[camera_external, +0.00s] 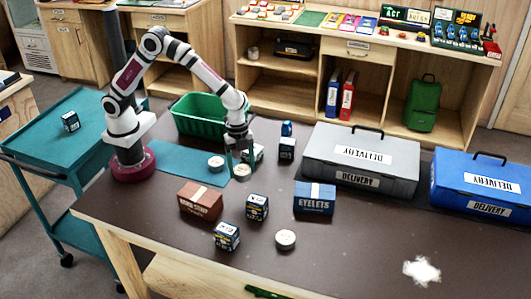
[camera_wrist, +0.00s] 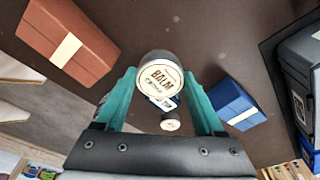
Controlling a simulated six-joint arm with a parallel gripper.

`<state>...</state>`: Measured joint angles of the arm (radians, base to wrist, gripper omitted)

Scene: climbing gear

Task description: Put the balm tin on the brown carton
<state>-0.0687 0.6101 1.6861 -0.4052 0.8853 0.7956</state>
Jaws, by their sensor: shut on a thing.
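The balm tin (camera_wrist: 160,78) is a round tin with a pale lid reading BALM. My gripper (camera_wrist: 162,85) is shut on it, with one teal finger on each side. In the external view my gripper (camera_external: 241,164) points down near the blue mat, with the tin (camera_external: 241,171) between its fingertips. How high the tin hangs over the table is hard to tell. The brown carton (camera_external: 200,201) stands in front and to the left of my gripper, with a pale strip on top. It also shows upper left in the wrist view (camera_wrist: 68,42). Nothing lies on its top.
Another round tin (camera_external: 216,163) lies left of my gripper, and one (camera_external: 285,240) near the front. Small dark boxes (camera_external: 257,207) and a blue eyelets carton (camera_external: 314,199) stand nearby. A green crate (camera_external: 196,112) and grey case (camera_external: 361,160) are behind.

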